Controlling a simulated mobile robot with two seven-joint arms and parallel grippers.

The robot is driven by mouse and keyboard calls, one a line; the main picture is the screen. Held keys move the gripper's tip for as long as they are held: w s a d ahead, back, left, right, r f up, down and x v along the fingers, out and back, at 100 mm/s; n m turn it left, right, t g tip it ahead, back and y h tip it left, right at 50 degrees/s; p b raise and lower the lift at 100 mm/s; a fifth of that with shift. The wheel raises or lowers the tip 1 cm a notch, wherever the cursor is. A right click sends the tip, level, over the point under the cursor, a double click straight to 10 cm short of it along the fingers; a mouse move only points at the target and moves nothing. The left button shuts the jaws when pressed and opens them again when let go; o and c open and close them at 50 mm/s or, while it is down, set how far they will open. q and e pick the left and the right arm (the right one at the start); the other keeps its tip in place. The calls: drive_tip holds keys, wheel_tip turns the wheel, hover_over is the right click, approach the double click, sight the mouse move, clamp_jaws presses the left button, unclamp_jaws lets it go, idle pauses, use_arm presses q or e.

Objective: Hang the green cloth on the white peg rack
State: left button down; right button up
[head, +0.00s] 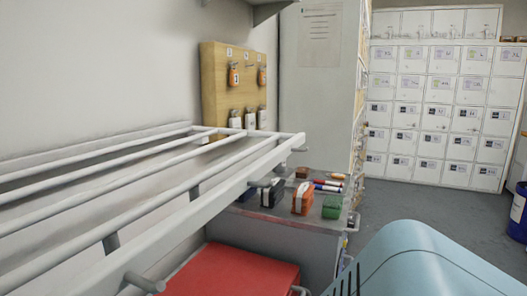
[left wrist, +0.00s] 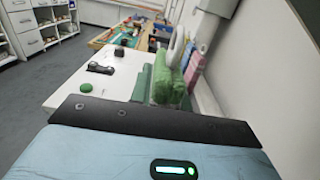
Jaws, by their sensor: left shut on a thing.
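The white peg rack (head: 155,225) fills the left of the head view, with long rails and short stub pegs along its front bar. No cloth shows on the visible part of it. The left wrist view shows green fabric-like material, which I take for the green cloth (left wrist: 168,86), just beyond the dark front edge of my left gripper (left wrist: 150,122). The fingers are hidden behind that edge; the gripper is shut, and the exact grip on the cloth cannot be seen. My left gripper is outside the head view. My right gripper shows in neither view.
A wooden board (head: 222,75) with tags hangs behind the rack. A grey counter (head: 330,222) holds small boxes and markers, with a red surface (head: 235,275) lower down. White lockers (head: 435,100) stand at the back. Grey floor (head: 405,205) is open at right. The wrist view shows a white table (left wrist: 120,70).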

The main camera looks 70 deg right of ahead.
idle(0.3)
